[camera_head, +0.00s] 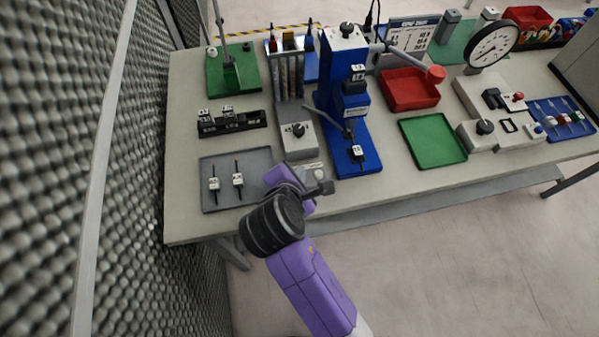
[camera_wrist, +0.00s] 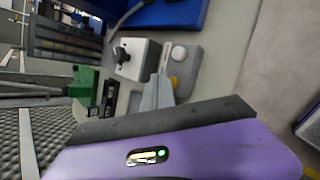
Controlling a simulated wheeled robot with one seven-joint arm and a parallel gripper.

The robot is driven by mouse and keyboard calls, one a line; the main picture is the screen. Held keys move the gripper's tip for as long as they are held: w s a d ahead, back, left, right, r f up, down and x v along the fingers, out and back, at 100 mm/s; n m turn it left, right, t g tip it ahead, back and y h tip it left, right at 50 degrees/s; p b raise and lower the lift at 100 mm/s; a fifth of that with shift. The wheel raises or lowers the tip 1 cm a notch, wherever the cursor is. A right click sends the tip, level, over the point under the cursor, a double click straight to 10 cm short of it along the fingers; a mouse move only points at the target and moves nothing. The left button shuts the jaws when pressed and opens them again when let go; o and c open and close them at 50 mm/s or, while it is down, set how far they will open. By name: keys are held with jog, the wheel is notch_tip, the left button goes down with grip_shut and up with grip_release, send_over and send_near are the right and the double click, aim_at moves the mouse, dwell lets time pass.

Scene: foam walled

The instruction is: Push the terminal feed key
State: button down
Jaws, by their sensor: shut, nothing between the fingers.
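The grey terminal feeder (camera_head: 300,143) stands mid-bench with upright channels behind and a black knob on its block. In the wrist view, its block (camera_wrist: 138,60) sits left of my fingertips. A pale round key (camera_wrist: 178,53) shows on the grey base beside the block, and I take it to be the feed key. My gripper (camera_head: 318,180) is at the bench's front edge, in front of the feeder. In the wrist view, my gripper (camera_wrist: 163,75) is shut and empty, its tips close to the key. I cannot tell whether they touch. The key is not distinct in the head view.
A blue press (camera_head: 345,100) stands right of the feeder. A grey tray (camera_head: 225,195) with two small tools lies to the left, a black fixture (camera_head: 232,123) behind it. A green tray (camera_head: 432,138) and red bin (camera_head: 408,90) are further right. A foam wall borders the left.

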jog(key=shift+r+p, duration=0.45)
jog(key=shift+r, duration=0.05)
notch_tip(320, 180, up, 3)
jog(key=shift+f+p, duration=0.15)
jog(key=shift+p, duration=0.9)
jog(key=shift+r, duration=1.15)
